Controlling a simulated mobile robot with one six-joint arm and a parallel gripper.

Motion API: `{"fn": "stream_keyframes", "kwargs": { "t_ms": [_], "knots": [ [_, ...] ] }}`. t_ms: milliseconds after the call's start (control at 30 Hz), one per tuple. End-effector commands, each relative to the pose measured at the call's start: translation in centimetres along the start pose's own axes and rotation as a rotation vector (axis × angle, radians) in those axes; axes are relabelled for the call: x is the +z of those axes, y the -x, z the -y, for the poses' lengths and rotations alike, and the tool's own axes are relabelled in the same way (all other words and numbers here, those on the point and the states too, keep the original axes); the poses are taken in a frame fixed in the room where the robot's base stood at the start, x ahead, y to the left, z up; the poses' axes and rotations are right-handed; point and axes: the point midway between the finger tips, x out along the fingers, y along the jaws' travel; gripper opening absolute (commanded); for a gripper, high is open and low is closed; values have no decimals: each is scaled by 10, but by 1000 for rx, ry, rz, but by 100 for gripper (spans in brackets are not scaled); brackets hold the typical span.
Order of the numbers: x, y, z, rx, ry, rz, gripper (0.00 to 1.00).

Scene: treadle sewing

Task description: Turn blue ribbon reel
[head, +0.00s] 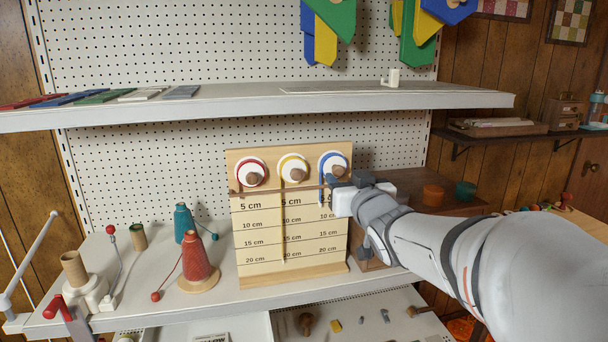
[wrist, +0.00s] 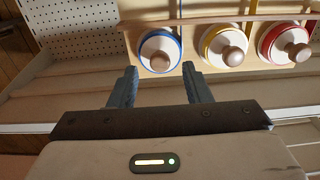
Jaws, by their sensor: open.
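The blue ribbon reel (head: 334,155) is the right one of three on an upright wooden board (head: 262,276) in the head view. It has a white face, a blue rim and a brown knob. In the wrist view the blue reel (wrist: 153,45) is at the left of the row, with its knob (wrist: 160,62) facing me. My gripper (head: 343,181) is open, its fingers just below and in front of the blue reel. In the wrist view my gripper's fingertips (wrist: 160,70) lie on either side of the knob in the picture. I cannot tell whether they touch it. Part of the blue ribbon is hidden.
The yellow reel (head: 293,158) and red reel (head: 250,160) are beside the blue one. Red (head: 196,260) and teal (head: 184,222) thread cones stand left. A shelf (head: 260,97) runs above.

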Motion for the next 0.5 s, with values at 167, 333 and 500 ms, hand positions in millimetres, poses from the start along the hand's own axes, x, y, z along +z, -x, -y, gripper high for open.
{"fn": "stream_keyframes", "kwargs": {
  "t_ms": [167,333,500],
  "knots": [
    [0,-23,0,1,0,2,44],
    [0,-32,0,1,0,1,44],
    [0,-33,0,2,0,1,44]
  ]
}}
